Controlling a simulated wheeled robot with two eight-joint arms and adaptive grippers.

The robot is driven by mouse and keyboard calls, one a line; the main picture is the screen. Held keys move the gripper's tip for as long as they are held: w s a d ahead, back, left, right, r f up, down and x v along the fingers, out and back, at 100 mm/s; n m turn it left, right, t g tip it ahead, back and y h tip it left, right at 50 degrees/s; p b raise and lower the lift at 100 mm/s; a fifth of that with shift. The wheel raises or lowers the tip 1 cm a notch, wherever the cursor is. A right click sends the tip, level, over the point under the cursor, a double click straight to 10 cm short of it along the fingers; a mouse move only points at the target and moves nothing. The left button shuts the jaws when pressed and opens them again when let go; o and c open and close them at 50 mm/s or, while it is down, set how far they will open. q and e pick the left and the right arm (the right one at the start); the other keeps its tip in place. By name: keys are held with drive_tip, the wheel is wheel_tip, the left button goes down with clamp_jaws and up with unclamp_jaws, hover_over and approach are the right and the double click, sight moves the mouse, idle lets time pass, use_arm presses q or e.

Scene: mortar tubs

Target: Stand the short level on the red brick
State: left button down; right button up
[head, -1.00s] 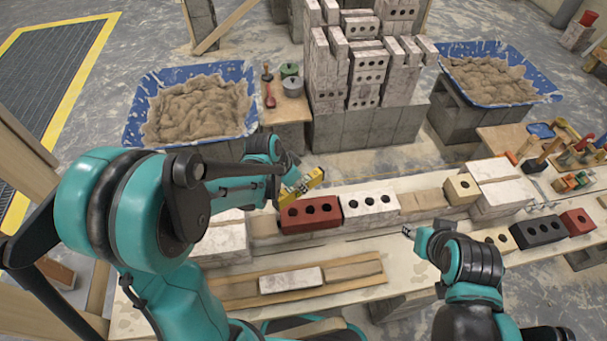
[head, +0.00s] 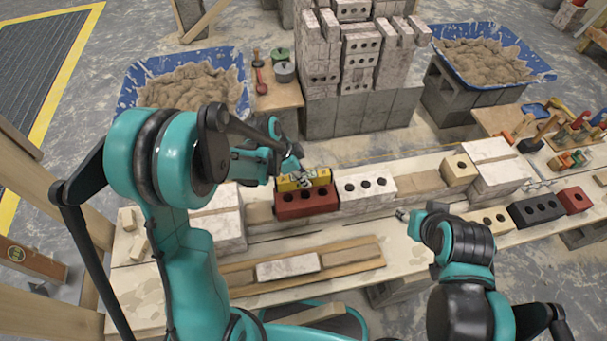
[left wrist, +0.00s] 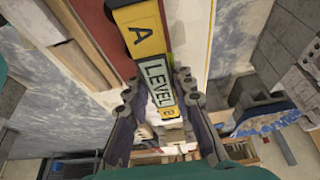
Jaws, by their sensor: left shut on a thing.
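The short level (head: 318,177) is yellow. It is level and lengthwise along the back part of the red brick's top in the head view. The red brick (head: 306,204) has three dark holes and sits in the row on the bench. My left gripper (head: 301,181) is shut on the level near its middle. In the left wrist view the level (left wrist: 142,30) runs between the fingers (left wrist: 158,88), its lettered face toward the camera. I cannot tell whether its underside touches the brick. My right gripper (head: 402,215) is small in view, right of the white brick, and its opening is unclear.
A white brick (head: 365,186) adjoins the red one on the right. A loose pale brick (head: 287,267) lies on a board in front. Mortar tubs (head: 242,110) and a brick stack (head: 352,55) stand behind. Dark and red bricks (head: 575,199) are at right.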

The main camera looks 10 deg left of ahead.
use_arm(q)
drive_tip(key=shift+f, duration=0.4)
drive_tip(key=shift+f+b, duration=0.45)
drive_tip(key=shift+b, duration=0.05)
idle(0.3)
drive_tip(key=c, duration=1.2)
unclamp_jaws()
drive_tip(key=shift+r, duration=0.1)
drive_tip(key=v, duration=1.2)
drive_tip(key=s+a+r+n+t+y, duration=0.1)
drive_tip(key=s+r+n+t+y, duration=0.1)
drive_tip(key=s+n, duration=0.4)
drive_tip(key=s+a+r+n+t+y, duration=0.2)
drive_tip(key=s+n+t, duration=0.1)
drive_tip(key=s+n, duration=0.4)
drive_tip(key=shift+s+r, duration=0.3)
drive_tip(key=shift+s, duration=0.15)
